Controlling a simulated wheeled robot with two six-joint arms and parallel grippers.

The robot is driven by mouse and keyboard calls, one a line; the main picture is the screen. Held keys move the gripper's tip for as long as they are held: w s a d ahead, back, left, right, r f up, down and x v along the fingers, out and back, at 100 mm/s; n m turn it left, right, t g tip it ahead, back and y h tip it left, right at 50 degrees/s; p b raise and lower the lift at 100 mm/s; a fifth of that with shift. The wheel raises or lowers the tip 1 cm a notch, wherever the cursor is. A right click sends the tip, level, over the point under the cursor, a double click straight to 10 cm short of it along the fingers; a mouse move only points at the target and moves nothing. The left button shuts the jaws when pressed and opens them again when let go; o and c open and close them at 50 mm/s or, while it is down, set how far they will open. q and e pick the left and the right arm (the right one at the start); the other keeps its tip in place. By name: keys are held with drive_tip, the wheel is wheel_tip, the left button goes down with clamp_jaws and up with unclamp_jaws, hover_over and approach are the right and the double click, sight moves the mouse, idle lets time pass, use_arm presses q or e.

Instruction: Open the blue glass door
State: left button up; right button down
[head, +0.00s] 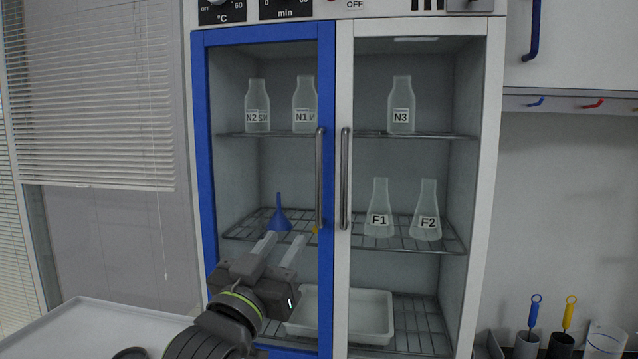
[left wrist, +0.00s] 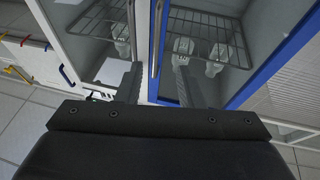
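The blue glass door (head: 326,95) is the left door of the cabinet and looks shut. Its vertical grey handle (head: 319,180) runs along its right edge. My left gripper (head: 285,240) is open and empty in front of the lower part of this door, left of and below the handle. In the left wrist view, the blue door (left wrist: 268,70) is on the right, and its handle (left wrist: 158,38) stands beyond the gap between the two fingers, apart from them. My right gripper is in neither view.
The white glass door (head: 495,150) with its own handle (head: 345,180) adjoins on the right. Behind the glass are bottles, flasks, a blue funnel (head: 279,215) and a white tray (head: 372,318). A white table (head: 90,325) stands at lower left, brushes in cups at lower right.

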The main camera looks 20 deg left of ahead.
sight(317, 179)
use_arm(q)
drive_tip(key=shift+t, duration=0.3)
drive_tip(key=r+p+x, duration=0.1)
drive_tip(key=x, duration=0.4)
drive_tip(key=p+x, duration=0.2)
drive_tip(key=x, duration=0.3)
drive_tip(key=s+r+p+x, duration=0.1)
drive_tip(key=p+x, duration=0.1)
drive_tip(key=x, duration=0.3)
drive_tip(key=shift+d+r, duration=0.2)
drive_tip(key=shift+r, duration=0.1)
drive_tip(key=shift+w+r+p, duration=0.1)
drive_tip(key=shift+w+p, duration=0.25)
drive_tip(key=shift+w, duration=0.3)
clamp_jaws()
